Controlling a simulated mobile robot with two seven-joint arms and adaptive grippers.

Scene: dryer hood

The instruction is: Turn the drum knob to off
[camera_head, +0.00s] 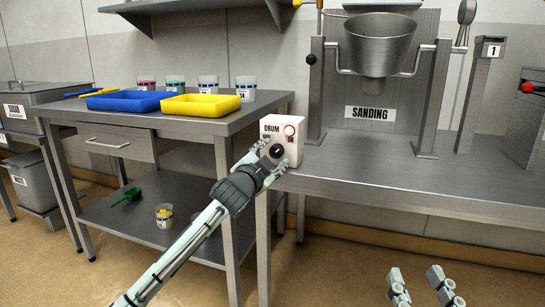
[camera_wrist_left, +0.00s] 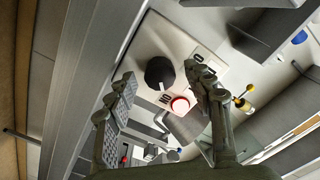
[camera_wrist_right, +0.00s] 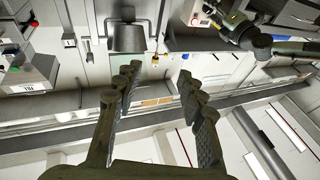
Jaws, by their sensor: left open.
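The white drum box (camera_head: 270,127) stands at the left front corner of the sanding bench, marked "DRUM" with a red-ringed button at its upper right. Its round black drum knob (camera_head: 277,150) is partly covered by my left gripper (camera_head: 268,161) in the head view. In the left wrist view the black knob (camera_wrist_left: 159,72) lies between the spread fingers of the left gripper (camera_wrist_left: 163,80), with gaps showing on both sides. The knob's pointer direction cannot be made out. My right gripper (camera_wrist_right: 158,76) is open and empty, low at the right.
The metal sanding bench (camera_head: 440,180) carries a steel drum (camera_head: 380,40) on a frame. The left table (camera_head: 180,122) holds a blue tray (camera_head: 128,100), a yellow tray (camera_head: 200,105) and several cups. The floor in front is clear.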

